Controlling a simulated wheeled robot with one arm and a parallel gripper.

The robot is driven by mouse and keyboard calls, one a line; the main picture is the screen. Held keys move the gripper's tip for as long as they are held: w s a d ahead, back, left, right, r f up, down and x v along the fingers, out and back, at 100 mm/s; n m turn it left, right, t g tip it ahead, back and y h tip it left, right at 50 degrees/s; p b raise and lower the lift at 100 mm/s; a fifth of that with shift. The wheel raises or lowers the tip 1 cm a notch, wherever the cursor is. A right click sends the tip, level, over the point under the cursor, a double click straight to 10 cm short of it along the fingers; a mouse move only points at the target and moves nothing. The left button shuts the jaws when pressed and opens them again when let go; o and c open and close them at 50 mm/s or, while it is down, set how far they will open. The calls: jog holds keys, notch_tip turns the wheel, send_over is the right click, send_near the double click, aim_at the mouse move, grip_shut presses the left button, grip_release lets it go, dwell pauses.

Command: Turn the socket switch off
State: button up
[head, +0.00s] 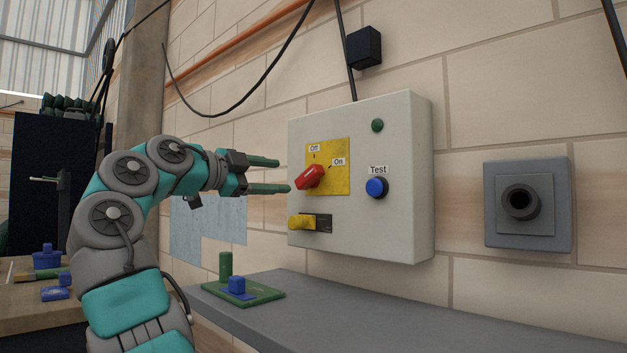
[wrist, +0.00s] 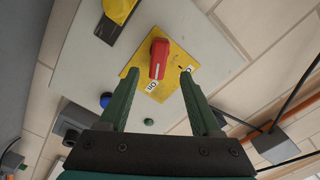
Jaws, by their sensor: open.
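The socket switch is a red rotary knob (head: 311,176) on a yellow plate (head: 341,181) on a pale grey wall box (head: 400,140). Its handle is turned toward the "On" label (head: 338,161); the "Off" label (head: 314,148) is above it. My gripper (head: 284,175) is open and empty, with green fingers pointing at the knob from the left, a short gap away. In the wrist view the red knob (wrist: 159,58) shows ahead, between and slightly beyond the fingertips (wrist: 160,73). The right finger partly covers the "Off" label there.
A blue "Test" button (head: 376,187), a green light (head: 377,126) and a yellow latch (head: 301,222) are on the same box. A grey round socket (head: 520,203) is on the wall to the right. A grey shelf (head: 400,315) with a green block piece (head: 262,294) lies below.

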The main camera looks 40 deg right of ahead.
aim_at(305, 176)
jog(key=shift+m, duration=0.4)
jog(key=d, duration=0.8)
jog(key=shift+d, duration=0.1)
jog(key=shift+c, duration=0.2)
grip_shut()
